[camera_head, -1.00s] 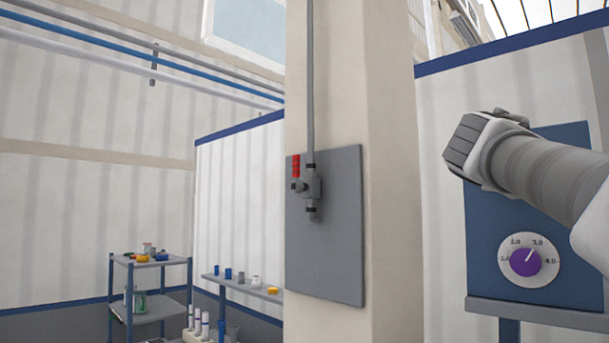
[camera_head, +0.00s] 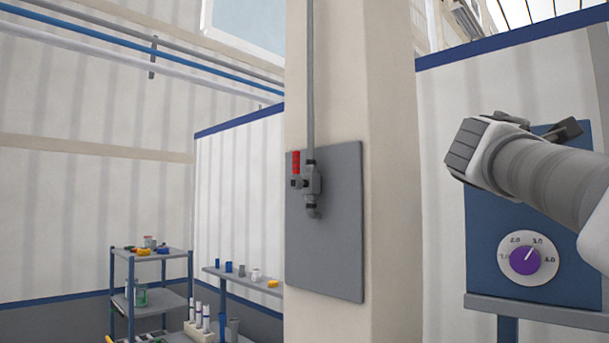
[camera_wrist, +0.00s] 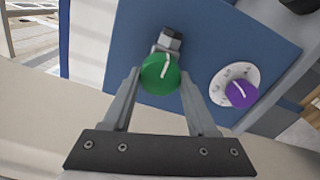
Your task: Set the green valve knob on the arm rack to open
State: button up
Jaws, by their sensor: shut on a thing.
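In the wrist view the green valve knob (camera_wrist: 160,75) is round with a white line across its face, tilted slightly right of vertical. It sits on a grey fitting on the blue panel (camera_wrist: 105,30). My gripper (camera_wrist: 160,78) has one finger on each side of the knob and is shut on it. In the head view my gripper (camera_head: 535,130) is in front of the blue panel (camera_head: 480,270), and my arm hides the green knob there.
A purple dial (camera_head: 524,260) with a numbered white ring is on the same panel, and shows close by in the wrist view (camera_wrist: 241,93). A red-handled valve (camera_head: 308,185) is mounted on the pillar. A cart (camera_head: 150,258) and a shelf hold small items at the left.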

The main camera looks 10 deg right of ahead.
jog(key=o, duration=1.4)
jog(key=shift+c, duration=0.2)
jog(key=shift+s+a, duration=0.1)
jog(key=shift+a, duration=0.05)
